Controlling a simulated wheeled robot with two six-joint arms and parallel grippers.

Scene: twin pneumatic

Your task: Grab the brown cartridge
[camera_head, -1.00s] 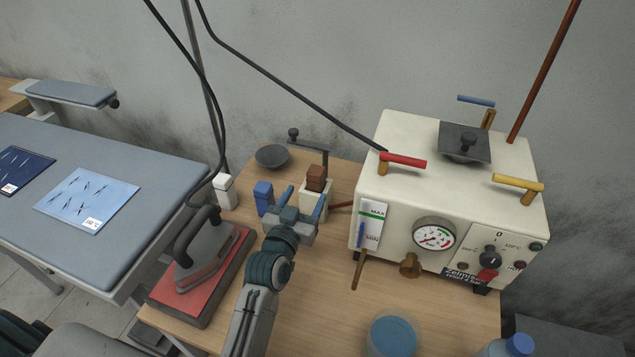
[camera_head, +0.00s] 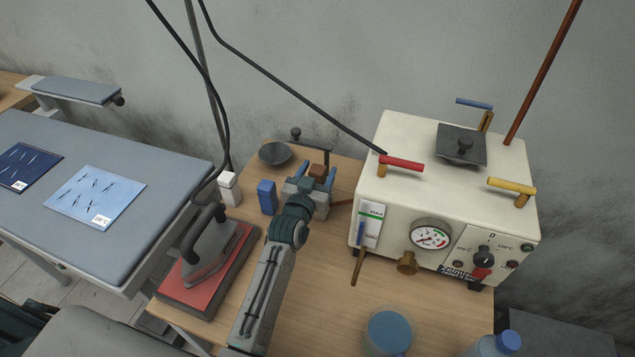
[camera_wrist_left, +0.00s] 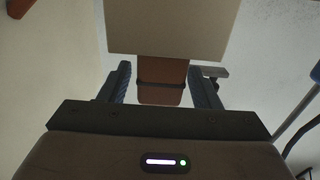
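The brown cartridge (camera_head: 318,170) stands up in a cream holder, which my gripper mostly hides in the head view. In the left wrist view the brown cartridge (camera_wrist_left: 162,80) shows between the two fingers, with the cream holder (camera_wrist_left: 172,28) beyond it. My left gripper (camera_head: 317,175) is open, one blue finger on each side of the cartridge. It shows in the left wrist view (camera_wrist_left: 162,85) with narrow gaps between fingers and cartridge. My right gripper is not in view.
A blue block (camera_head: 267,197) and a white bottle (camera_head: 229,189) stand left of the gripper. A dark bowl (camera_head: 275,153) is behind. An iron (camera_head: 209,253) rests on a red pad. The cream steam generator (camera_head: 375,160) stands close on the right.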

